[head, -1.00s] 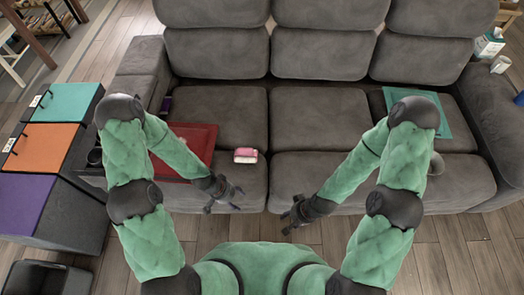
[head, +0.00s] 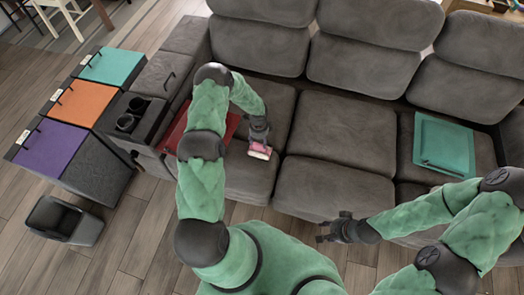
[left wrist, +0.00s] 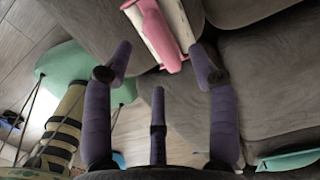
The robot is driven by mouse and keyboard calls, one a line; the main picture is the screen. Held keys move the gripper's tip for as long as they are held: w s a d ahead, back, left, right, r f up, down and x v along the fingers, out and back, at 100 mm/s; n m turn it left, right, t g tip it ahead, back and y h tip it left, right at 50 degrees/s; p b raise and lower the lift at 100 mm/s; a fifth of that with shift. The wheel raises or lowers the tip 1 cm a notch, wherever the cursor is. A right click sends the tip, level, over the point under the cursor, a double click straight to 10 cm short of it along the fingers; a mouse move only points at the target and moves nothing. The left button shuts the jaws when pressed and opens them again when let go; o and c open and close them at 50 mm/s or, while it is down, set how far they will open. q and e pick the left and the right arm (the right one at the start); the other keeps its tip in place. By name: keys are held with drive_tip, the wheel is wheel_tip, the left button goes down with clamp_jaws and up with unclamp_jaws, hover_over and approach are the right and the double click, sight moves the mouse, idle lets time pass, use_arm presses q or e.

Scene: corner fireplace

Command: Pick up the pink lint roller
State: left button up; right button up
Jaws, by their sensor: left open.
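The pink lint roller (head: 261,153), pink with a white part, lies on the left seat of the grey sofa. In the left wrist view the lint roller (left wrist: 158,32) is just beyond my fingertips, between their lines. My left gripper (head: 259,138) is above and right beside it in the head view and partly hides it. In the left wrist view my left gripper (left wrist: 160,62) has its fingers spread wide with nothing between them. My right gripper (head: 330,230) is in front of the middle seat, empty, with its fingers apart.
A red tray (head: 183,128) lies left of the roller, partly behind my left arm. A teal tray (head: 442,146) lies on the right seat. Teal, orange and purple-topped bins (head: 58,148) and a dark open bin (head: 62,222) stand at left. The middle seat (head: 340,130) is clear.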

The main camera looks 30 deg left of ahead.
sight(260, 146)
use_arm(q)
drive_tip(key=shift+s+d+f+b, duration=0.1)
drive_tip(key=shift+f+b, duration=0.35)
drive_tip(key=shift+f, duration=1.1)
drive_tip(key=shift+d+f+b, duration=0.1)
drive_tip(key=shift+f+b, duration=0.35)
drive_tip(key=shift+f, duration=1.1)
clamp_jaws()
